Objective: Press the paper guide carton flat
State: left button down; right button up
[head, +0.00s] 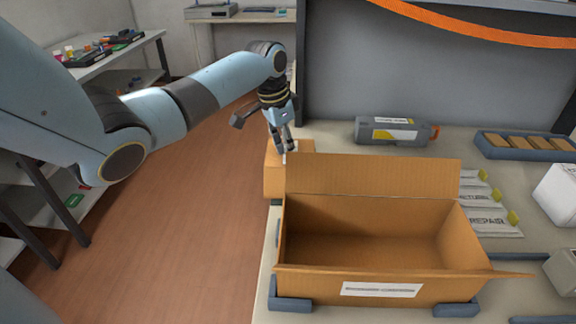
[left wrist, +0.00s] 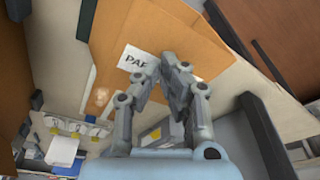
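The paper guide carton (head: 273,180) is a small brown carton at the table's left edge, behind the large open box and partly hidden by it. In the left wrist view the carton (left wrist: 122,30) has a white label (left wrist: 136,60) starting "PA", partly covered by my fingers. My left gripper (head: 289,147) points down just over the carton's top. In the left wrist view its fingertips (left wrist: 174,66) come together with nothing seen between them. I cannot tell whether they touch the carton. My right gripper is not in view.
A large open box (head: 365,275) with a raised back flap stands in front, between blue corner blocks. A grey toner cartridge (head: 391,131) lies behind it. White labelled packets (head: 488,222) and a blue tray (head: 530,153) are to the right. The floor lies left of the table.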

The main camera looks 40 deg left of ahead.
pick_arm(q)
jog(key=shift+f, duration=0.2)
jog(key=shift+w+a+f+b, duration=0.15)
jog(key=shift+f+b, duration=0.15)
jog(key=shift+b, duration=0.15)
jog(key=shift+w+a+f+b, duration=0.25)
jog(key=shift+w+b, duration=0.05)
jog(key=shift+b, duration=0.1)
jog(key=shift+w+a+f+b, duration=0.15)
jog(key=shift+w+f+b, duration=0.05)
jog(key=shift+f+b, duration=0.25)
jog(key=shift+w+a+f+b, duration=0.15)
jog(key=shift+f+b, duration=0.2)
jog(key=shift+f, duration=0.2)
